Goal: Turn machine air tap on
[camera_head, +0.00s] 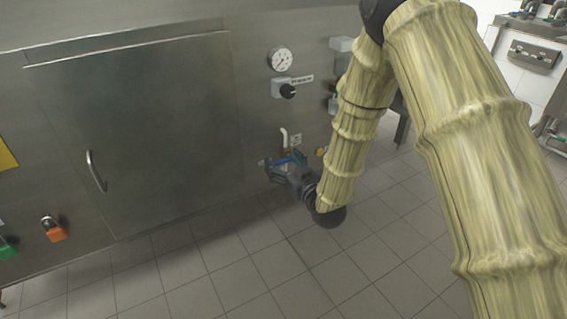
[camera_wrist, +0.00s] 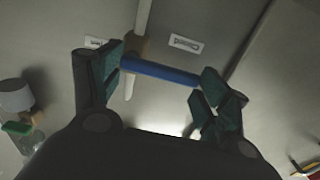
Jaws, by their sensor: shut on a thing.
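The air tap's blue handle (camera_wrist: 160,73) spans between my two green-lined fingers in the wrist view, lying nearly level with a slight tilt. Its left end meets a brass-coloured valve body (camera_wrist: 136,45) on a white pipe (camera_wrist: 143,15). My gripper (camera_wrist: 163,84) is shut on the handle, with one finger at each end of it.
A pressure gauge (camera_head: 281,60) and a dark knob (camera_head: 288,91) are on the panel above. A large cabinet door (camera_head: 140,125) with a handle is at left, beside orange (camera_head: 57,234) and green taps. The tiled floor (camera_head: 250,270) in front is clear.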

